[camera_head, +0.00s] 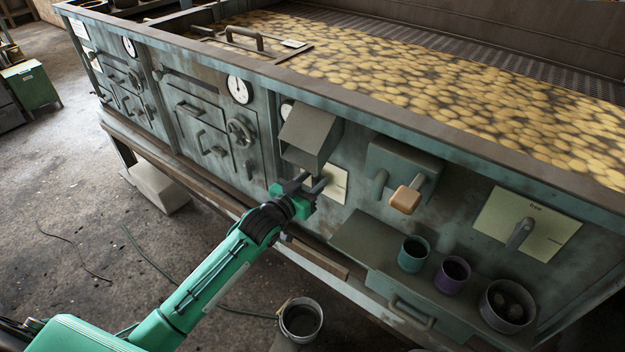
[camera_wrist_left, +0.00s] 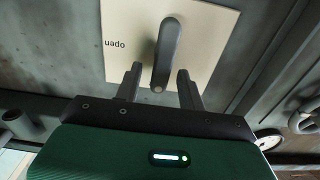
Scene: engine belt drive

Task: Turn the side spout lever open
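My left gripper (camera_head: 309,184) is at the plate. In the wrist view its fingers (camera_wrist_left: 159,88) are apart on either side of the lever's free end, with gaps showing. My right gripper is not in view.
A second lever (camera_head: 520,234) on a cream plate (camera_head: 553,236) is at the right. A tap with an orange-tan handle (camera_head: 406,199) lies between. A teal cup (camera_head: 413,254), purple cup (camera_head: 453,275) and grey pot (camera_head: 508,305) stand on the ledge below. A bucket (camera_head: 300,318) is on the floor.

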